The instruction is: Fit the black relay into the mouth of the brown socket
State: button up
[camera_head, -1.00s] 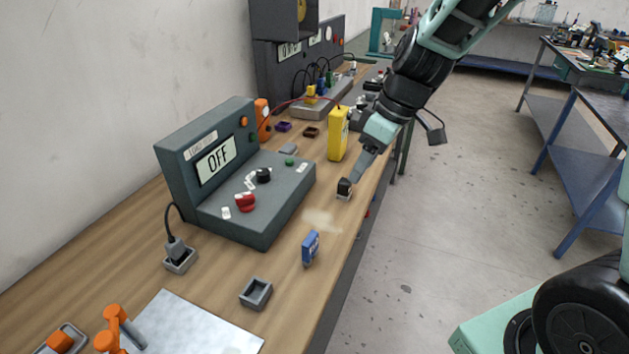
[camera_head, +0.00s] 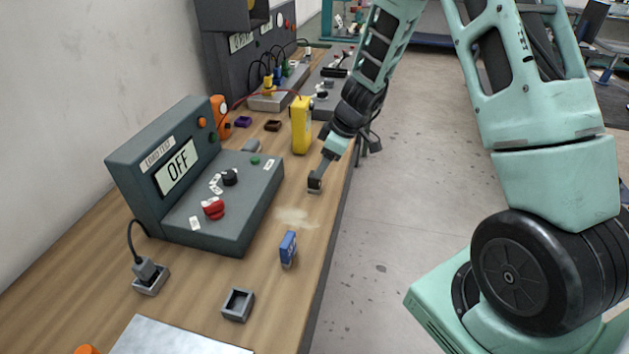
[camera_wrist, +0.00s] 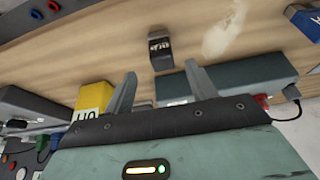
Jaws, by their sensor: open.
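The black relay (camera_head: 314,185) stands on the wooden bench near its right edge, with a pale base. In the wrist view the relay (camera_wrist: 160,52) is a small dark block with a white-marked label, ahead of the fingertips and roughly centred between them. My gripper (camera_wrist: 160,78) is open and empty. In the head view my gripper (camera_head: 322,172) is just above the relay, partly overlapping it; I cannot tell whether they touch. The brown socket (camera_head: 272,125) sits farther back on the bench, left of the yellow meter. It cannot be made out in the wrist view.
The yellow meter (camera_head: 301,126) stands upright between socket and arm. A purple socket (camera_head: 243,122) is left of the brown one. A grey test console (camera_head: 225,205) fills the left. A blue relay (camera_head: 288,249) and grey socket (camera_head: 238,305) are nearer. A red cable arches behind.

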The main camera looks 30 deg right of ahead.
aim_at(315, 182)
jog(key=shift+a+p+x, duration=0.2)
jog(key=shift+p+x, duration=0.5)
jog(key=shift+x, duration=2.45)
jog(key=shift+r, duration=0.1)
jog(key=c, duration=1.1)
